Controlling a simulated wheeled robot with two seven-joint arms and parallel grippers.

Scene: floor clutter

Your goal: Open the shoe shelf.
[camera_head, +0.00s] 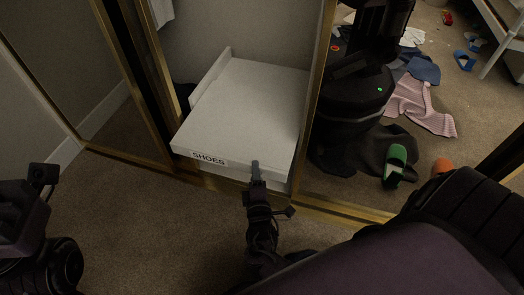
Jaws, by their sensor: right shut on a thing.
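The shoe shelf (245,105) is a flat white board with a low raised left edge, low in the closet opening between gold-framed panels. Its front face carries a label reading "SHOES" (209,159). The front edge stands out at about the gold floor track. My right gripper (256,172) reaches up from the bottom middle and is shut on the shelf's front edge, right of the label. The fingers hide the exact contact. My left gripper (42,178) is dark and partly cut off at the left edge, apart from the shelf; its jaws are unclear.
A gold-framed mirrored panel (350,185) stands at right, showing my dark body, a green slipper (398,160), a striped cloth (418,105) and other clutter. Another gold-framed panel (90,70) is at left. The carpet (150,225) in front of the shelf looks clear.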

